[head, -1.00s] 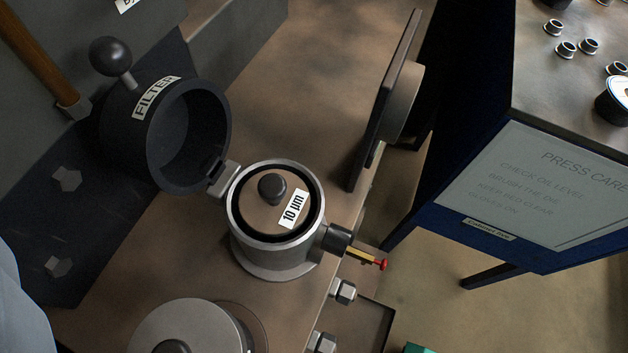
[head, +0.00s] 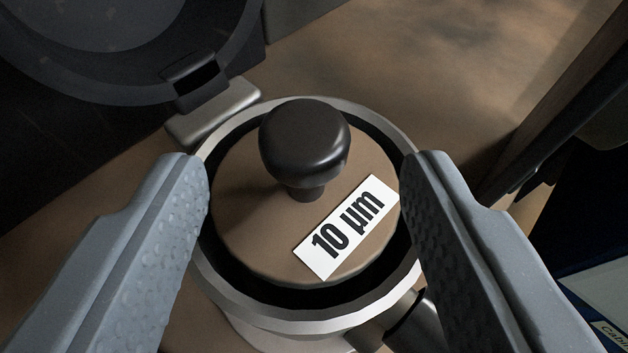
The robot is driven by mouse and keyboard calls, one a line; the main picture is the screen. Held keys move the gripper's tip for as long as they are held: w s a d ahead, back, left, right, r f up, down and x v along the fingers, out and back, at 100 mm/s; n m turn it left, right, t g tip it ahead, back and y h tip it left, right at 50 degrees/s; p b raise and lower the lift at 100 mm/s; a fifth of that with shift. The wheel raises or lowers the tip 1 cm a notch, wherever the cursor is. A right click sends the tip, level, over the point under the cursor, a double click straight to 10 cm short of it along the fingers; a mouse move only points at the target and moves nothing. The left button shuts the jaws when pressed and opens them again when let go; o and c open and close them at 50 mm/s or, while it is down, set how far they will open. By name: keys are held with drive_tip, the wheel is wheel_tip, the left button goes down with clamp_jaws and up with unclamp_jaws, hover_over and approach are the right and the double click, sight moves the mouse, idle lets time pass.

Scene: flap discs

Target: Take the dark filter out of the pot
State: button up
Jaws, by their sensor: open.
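The filter (head: 245,235) sits inside the open pot. Its top is a brown disc with a dark round knob (head: 304,140) and a white label reading "10 µm" (head: 345,228). The pot (head: 300,318) shows as a light metal rim around the filter, with a dark gap between them. My gripper (head: 306,165) is open, one finger on each side of the pot's mouth, with the knob between them and apart from both. The filter's body below its top is hidden in the pot.
The pot's dark lid (head: 120,60) stands swung open at the upper left, joined by a hinge (head: 212,112). A pipe fitting (head: 405,325) sticks out at the pot's lower right. A dark upright plate (head: 550,105) stands at the right. Brown bench top (head: 440,65) is clear behind the pot.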

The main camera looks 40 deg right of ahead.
sight(304, 119)
drive_tip(key=shift+x, duration=0.9)
drive_tip(key=x, duration=0.3)
drive_tip(key=shift+w+d, duration=0.1)
drive_tip(key=shift+d, duration=0.05)
drive_tip(key=shift+w+d+f, duration=0.15)
drive_tip(key=shift+w+d, duration=0.15)
drive_tip(key=shift+w, duration=0.1)
clamp_jaws()
